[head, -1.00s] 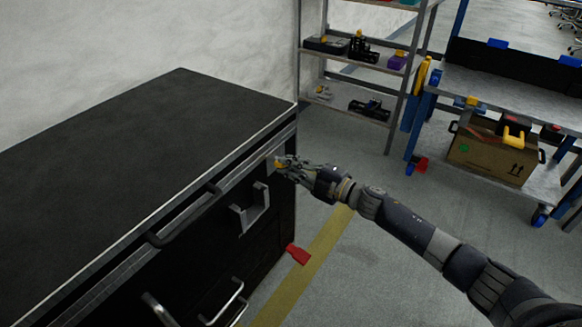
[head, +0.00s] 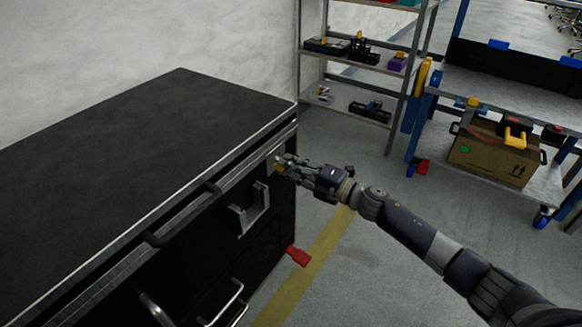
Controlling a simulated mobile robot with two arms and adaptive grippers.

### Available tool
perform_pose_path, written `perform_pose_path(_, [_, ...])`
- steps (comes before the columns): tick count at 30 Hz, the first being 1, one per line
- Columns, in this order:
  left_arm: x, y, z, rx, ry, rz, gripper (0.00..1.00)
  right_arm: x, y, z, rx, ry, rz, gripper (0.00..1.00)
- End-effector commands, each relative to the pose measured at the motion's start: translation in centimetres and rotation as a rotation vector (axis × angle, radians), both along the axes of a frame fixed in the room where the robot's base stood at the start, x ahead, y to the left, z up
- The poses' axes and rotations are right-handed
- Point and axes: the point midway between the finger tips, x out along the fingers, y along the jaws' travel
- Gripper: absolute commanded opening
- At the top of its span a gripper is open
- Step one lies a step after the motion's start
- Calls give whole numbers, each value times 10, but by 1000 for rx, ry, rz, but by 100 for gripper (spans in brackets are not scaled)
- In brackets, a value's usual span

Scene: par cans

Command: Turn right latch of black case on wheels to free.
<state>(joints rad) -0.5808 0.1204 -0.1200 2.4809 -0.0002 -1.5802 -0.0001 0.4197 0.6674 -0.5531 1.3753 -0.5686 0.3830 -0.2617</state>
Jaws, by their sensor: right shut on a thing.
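The black case on wheels (head: 150,150) fills the left of the head view, with a flat dark lid and metal edge trim. My right gripper (head: 281,165) reaches in from the right and is shut at the case's front, near its right end just below the lid trim. It is shut on the right latch, which is mostly hidden by the fingers; a small yellowish spot shows at the fingertips. My left gripper is not in view.
A red wheel pedal (head: 298,256) sticks out at the case's base. A shelf rack (head: 352,62) and a blue-legged workbench with a cardboard box (head: 492,158) stand behind. The floor between is clear.

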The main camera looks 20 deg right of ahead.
Motion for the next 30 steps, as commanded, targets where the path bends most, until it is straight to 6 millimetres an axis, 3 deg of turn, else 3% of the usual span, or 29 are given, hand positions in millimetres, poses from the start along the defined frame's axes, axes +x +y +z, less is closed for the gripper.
perform_pose_path(4, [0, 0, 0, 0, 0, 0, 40, -1, 1, -2, -4, 1, 2, 0])
perform_pose_path(5, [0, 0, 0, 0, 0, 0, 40, -1, 1, -2, -4, 1, 2, 16])
perform_pose_path(6, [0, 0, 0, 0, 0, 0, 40, -1, 1, -2, -4, 1, 2, 25])
perform_pose_path(8, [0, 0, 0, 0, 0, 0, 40, -1, 1, -2, -3, 1, 2, 33])
perform_pose_path(20, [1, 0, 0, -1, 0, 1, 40, -4, -3, -1, -1, 2, 0, 33])
perform_pose_path(30, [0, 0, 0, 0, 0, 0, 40, -51, -39, -3, -3, 5, 0, 33])
